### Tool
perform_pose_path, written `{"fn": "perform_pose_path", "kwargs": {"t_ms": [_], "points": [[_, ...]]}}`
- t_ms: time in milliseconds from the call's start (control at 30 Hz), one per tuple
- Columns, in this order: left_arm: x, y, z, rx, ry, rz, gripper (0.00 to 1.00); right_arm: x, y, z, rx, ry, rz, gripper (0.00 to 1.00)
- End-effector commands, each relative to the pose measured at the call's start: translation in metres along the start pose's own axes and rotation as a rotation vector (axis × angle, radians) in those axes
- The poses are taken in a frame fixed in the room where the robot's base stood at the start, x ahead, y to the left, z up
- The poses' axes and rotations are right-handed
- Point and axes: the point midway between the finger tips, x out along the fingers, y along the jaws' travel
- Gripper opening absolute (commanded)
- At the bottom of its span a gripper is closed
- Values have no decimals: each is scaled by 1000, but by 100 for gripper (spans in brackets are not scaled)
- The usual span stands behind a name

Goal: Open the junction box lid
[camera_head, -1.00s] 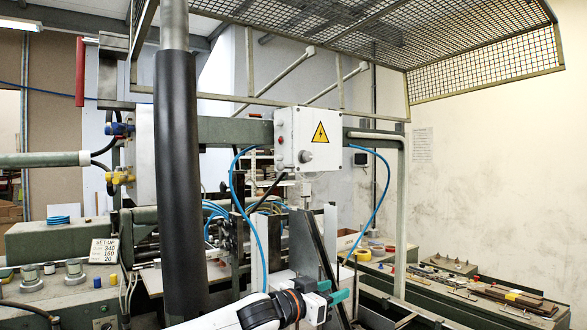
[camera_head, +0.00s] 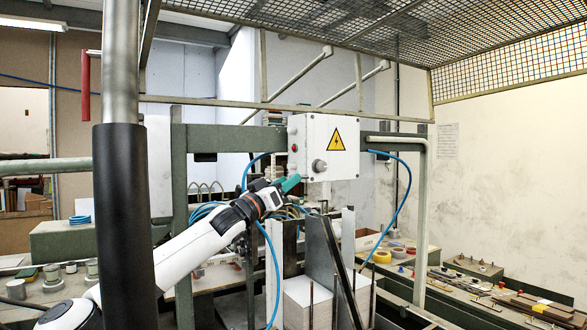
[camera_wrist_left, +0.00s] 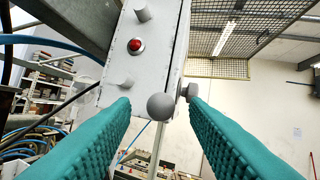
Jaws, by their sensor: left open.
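The white junction box (camera_head: 325,148) hangs on a green crossbeam, with a yellow warning triangle (camera_head: 336,140) on its front lid. The lid looks closed. A grey round knob (camera_head: 319,166) sits low on the lid. My left gripper (camera_head: 290,184) is open, just below and left of the box. In the left wrist view, its teal fingers (camera_wrist_left: 160,103) point up at the box's side face (camera_wrist_left: 145,65). A grey ball-shaped part (camera_wrist_left: 160,107) appears between the fingertips, and a smaller knob (camera_wrist_left: 189,91) shows beside the right one. Contact cannot be told. My right gripper is out of view.
A red button (camera_wrist_left: 135,45) and grey buttons are on the box's side. Blue hoses (camera_head: 272,260) loop beside and below it. Upright metal guides and a pale stack (camera_head: 300,298) stand below. A mesh guard (camera_head: 400,35) hangs overhead. Open space lies right of the box.

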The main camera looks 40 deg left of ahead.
Motion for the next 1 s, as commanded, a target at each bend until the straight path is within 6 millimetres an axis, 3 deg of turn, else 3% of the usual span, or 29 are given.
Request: {"fn": "perform_pose_path", "kwargs": {"t_ms": [33,200,567,833,1000], "points": [[11,-2,4,-1,0,-1,41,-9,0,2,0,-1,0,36],[28,-1,2,0,0,0,41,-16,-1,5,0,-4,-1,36],[32,0,-1,1,0,0,41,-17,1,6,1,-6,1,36],[32,0,-1,1,0,0,0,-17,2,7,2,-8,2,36],[32,0,-1,1,1,0,0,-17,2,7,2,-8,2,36]]}}
